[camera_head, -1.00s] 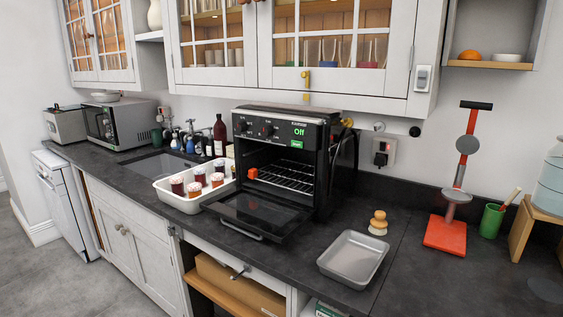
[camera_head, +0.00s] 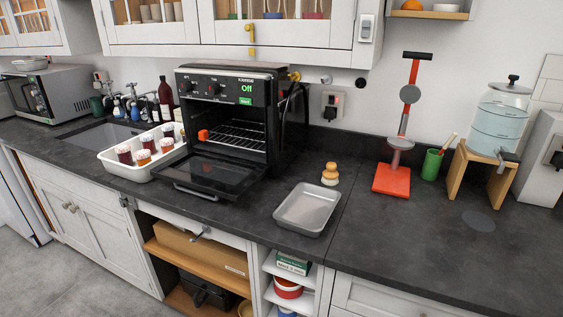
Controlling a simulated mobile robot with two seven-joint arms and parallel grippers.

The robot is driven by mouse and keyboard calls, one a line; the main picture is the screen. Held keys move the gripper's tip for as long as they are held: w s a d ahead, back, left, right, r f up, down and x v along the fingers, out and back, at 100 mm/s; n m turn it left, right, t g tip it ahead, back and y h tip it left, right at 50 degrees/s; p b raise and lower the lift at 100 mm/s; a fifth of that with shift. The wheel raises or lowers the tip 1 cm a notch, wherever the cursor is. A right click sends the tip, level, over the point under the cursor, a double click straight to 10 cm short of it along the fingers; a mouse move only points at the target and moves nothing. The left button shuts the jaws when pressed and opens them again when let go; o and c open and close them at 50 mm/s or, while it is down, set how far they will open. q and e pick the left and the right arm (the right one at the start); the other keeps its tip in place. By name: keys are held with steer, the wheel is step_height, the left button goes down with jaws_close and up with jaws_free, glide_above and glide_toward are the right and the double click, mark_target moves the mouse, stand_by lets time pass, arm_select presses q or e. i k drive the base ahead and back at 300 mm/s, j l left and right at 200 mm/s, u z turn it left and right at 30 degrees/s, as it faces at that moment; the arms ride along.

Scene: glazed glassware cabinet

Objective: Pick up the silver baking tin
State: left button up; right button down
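The silver baking tin (camera_head: 308,209) is a shallow rectangular tray. It lies flat and empty on the dark countertop, to the right of the black oven (camera_head: 232,125) and near the counter's front edge. The oven door (camera_head: 212,174) is folded down and open, and its display reads Off. A wire rack shows inside with a small orange-red thing on it. Neither of my grippers is in view.
A small stacked tan-and-white object (camera_head: 330,174) stands just behind the tin. A red-based stand (camera_head: 392,180), a green cup (camera_head: 432,164) and a water dispenser (camera_head: 502,118) are to the right. A white tray (camera_head: 118,167) with several jars is left. Front right counter (camera_head: 400,245) is clear.

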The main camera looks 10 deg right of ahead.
mark_target(307, 209)
steer(key=i+j+z, duration=0.3)
steer(key=j, duration=0.25)
steer(key=i+j+z, duration=0.3)
steer(key=j, duration=0.35)
steer(key=i+j+z, duration=0.15)
steer(key=j, duration=0.15)
